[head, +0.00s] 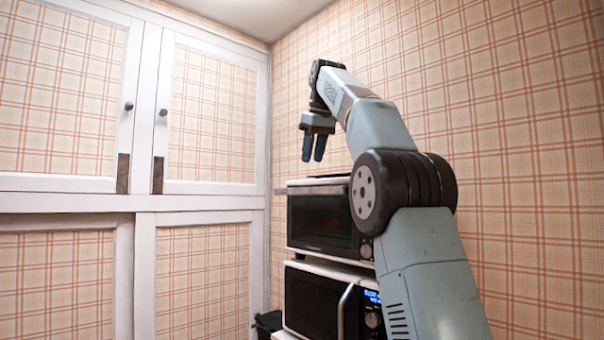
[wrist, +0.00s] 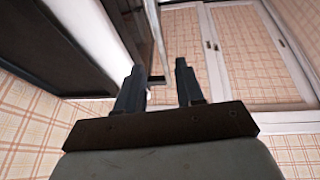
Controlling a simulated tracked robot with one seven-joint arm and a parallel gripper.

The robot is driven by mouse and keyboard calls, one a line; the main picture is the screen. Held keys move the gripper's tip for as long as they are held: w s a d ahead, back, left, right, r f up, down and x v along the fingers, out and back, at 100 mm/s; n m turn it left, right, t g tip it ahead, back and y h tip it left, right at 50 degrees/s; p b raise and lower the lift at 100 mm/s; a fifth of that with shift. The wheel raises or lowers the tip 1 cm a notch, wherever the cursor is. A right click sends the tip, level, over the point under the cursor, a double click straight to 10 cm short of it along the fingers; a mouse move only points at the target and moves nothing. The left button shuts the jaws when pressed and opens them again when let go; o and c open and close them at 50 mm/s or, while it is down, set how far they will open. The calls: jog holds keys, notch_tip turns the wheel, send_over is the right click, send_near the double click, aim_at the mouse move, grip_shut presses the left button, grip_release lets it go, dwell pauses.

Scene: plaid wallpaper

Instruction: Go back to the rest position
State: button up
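My gripper (head: 314,147) is raised at the end of my bent arm, in front of the plaid wall and a little above the toaster oven (head: 325,221). Its two dark fingers point down and stand apart, with nothing between them. In the wrist view my gripper (wrist: 160,83) also shows open and empty. The fingers appear clear of the oven in the head view.
A microwave (head: 312,300) with a lit blue display sits below the toaster oven. White-framed cabinet doors (head: 140,204) with plaid panels fill the left side. A dark bin-like object (head: 267,325) is low beside the microwave. My arm hides the right part of both appliances.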

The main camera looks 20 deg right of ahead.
jog(key=s+f+m+t, duration=0.1)
jog(key=s+f+m, duration=0.4)
jog(key=s+f, duration=3.1)
notch_tip(320, 180, down, 4)
jog(key=shift+a+f+m+h, duration=0.2)
jog(key=shift+a+m+h, duration=0.1)
jog(key=shift+a+h, duration=0.15)
jog(key=shift+o, duration=0.5)
jog(key=shift+s, duration=0.15)
